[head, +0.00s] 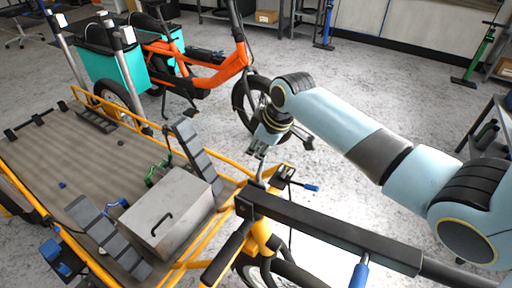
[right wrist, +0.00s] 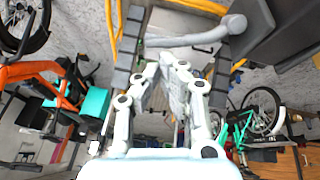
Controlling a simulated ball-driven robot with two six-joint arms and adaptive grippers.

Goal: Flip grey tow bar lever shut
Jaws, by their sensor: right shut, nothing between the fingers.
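My right gripper (head: 260,154) points down in front of the orange-framed cargo bike, beside the yellow frame's front end. In the right wrist view its fingers (right wrist: 176,62) come together at the tips, with nothing between them. A light grey bar with a rounded, bent end (right wrist: 205,36) lies just beyond the fingertips there; it may be the tow bar lever, but I cannot tell for certain. Contact with it is unclear. In the head view, a dark clamp (head: 284,173) with a blue-tipped handle (head: 310,188) sits right of the gripper; no grey lever shows clearly. My left gripper is out of view.
A grey metal box (head: 170,212) with a black handle stands on the cargo deck (head: 40,165), between dark slatted strips. An orange bike (head: 205,72) with teal boxes stands behind.

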